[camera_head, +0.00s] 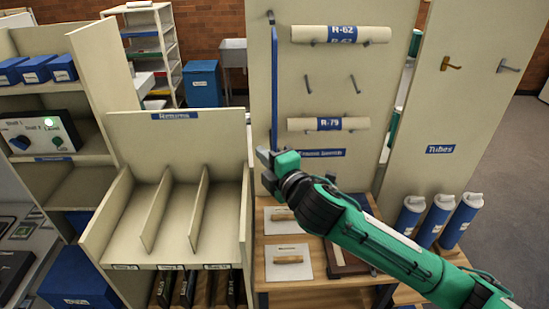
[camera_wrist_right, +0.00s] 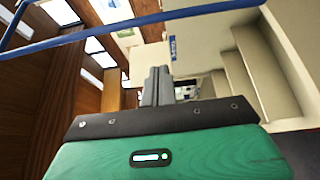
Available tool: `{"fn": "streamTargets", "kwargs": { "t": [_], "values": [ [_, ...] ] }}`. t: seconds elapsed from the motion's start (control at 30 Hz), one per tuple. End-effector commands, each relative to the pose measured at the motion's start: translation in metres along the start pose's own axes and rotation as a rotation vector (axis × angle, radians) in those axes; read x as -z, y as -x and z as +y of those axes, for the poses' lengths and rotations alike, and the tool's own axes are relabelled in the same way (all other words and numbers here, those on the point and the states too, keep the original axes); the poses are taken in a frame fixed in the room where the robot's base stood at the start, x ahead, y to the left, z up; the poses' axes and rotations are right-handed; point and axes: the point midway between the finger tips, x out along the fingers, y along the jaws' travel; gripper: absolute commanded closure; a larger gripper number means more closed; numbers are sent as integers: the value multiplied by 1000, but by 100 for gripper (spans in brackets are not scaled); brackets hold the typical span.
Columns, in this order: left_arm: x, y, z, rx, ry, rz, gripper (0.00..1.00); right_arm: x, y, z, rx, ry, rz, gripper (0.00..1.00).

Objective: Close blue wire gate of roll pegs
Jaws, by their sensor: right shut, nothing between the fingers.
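The blue wire gate (camera_head: 274,85) shows as an upright blue bar at the left side of the pale peg board (camera_head: 330,60). It stands to the left of the rolls, not across them. Two rolls lie on the pegs, the upper one (camera_head: 308,34) and the lower one (camera_head: 300,125). My right gripper (camera_head: 262,156) is shut and empty near the gate's lower end; contact cannot be told. In the right wrist view the blue wire (camera_wrist_right: 140,28) crosses beyond the shut fingertips (camera_wrist_right: 158,72). My left gripper is out of view.
A divided returns rack (camera_head: 175,128) stands left of the gripper. Below the board is a wooden table (camera_head: 310,262) with flat white panels. Blue tubes (camera_head: 436,220) stand at the right by another board (camera_head: 455,110). Two pegs (camera_head: 330,84) between the rolls are empty.

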Motion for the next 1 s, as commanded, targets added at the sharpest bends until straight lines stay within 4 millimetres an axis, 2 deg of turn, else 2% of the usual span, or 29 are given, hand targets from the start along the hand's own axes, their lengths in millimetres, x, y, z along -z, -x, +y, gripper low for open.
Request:
{"fn": "streamTargets", "kwargs": {
  "t": [0.03,0.23,0.3,0.5,1.0],
  "values": [
    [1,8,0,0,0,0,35,0,-10,4,1,0,0,100],
    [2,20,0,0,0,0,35,0,-44,3,1,0,0,100],
    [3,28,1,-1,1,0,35,-14,-36,3,4,2,-4,100],
    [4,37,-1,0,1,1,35,-33,-29,1,2,1,-1,100],
    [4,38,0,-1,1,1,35,-38,-26,-1,1,0,0,100]
  ]
}}
